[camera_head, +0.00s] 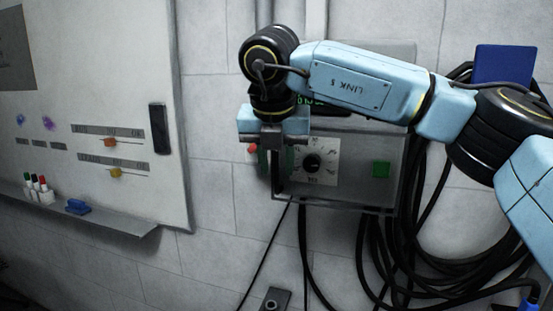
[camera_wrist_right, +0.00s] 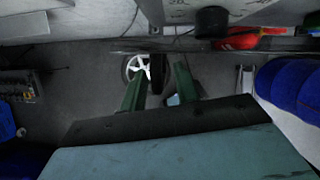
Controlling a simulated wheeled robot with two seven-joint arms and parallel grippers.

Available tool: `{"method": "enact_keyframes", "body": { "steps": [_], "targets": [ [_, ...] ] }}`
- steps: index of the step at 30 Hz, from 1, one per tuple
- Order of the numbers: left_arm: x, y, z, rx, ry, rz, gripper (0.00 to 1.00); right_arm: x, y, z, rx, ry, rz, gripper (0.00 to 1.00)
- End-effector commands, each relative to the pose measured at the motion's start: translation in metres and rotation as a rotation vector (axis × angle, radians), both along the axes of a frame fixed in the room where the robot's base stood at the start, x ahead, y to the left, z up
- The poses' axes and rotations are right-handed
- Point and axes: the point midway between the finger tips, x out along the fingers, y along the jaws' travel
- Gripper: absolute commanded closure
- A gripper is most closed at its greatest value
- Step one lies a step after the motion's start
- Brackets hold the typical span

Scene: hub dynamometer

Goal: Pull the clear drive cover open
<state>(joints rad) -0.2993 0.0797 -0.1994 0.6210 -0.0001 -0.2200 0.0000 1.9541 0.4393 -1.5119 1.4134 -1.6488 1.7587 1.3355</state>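The drive box with its clear cover (camera_head: 345,192) is on the wall in the head view. My right gripper (camera_head: 275,168) points down at the cover's left edge. In the right wrist view its two green fingers (camera_wrist_right: 159,85) stand apart with a gap between them. I see nothing clearly held, and I cannot tell whether they touch the cover. My left gripper is out of view.
A whiteboard (camera_head: 120,200) with sliders and a marker ledge (camera_head: 100,222) is at the left. Black cables (camera_head: 400,265) hang coiled below and right of the box. A blue panel (camera_head: 503,64) is at the upper right.

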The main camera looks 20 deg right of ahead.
Motion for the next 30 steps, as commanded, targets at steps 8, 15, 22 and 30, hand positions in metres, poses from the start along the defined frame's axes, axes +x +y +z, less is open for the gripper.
{"method": "enact_keyframes", "body": {
  "steps": [8,15,22,30],
  "targets": [
    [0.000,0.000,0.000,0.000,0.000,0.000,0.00,0.000,0.000,-0.001,0.000,0.000,0.000,0.73],
    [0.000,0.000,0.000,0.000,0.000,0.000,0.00,0.000,0.000,-0.001,-0.001,0.000,0.000,1.00],
    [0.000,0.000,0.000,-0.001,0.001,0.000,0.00,0.000,0.000,-0.001,-0.001,0.001,0.001,1.00],
    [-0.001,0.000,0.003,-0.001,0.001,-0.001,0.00,0.002,0.015,-0.001,-0.002,0.002,0.061,1.00]
  ]
}}
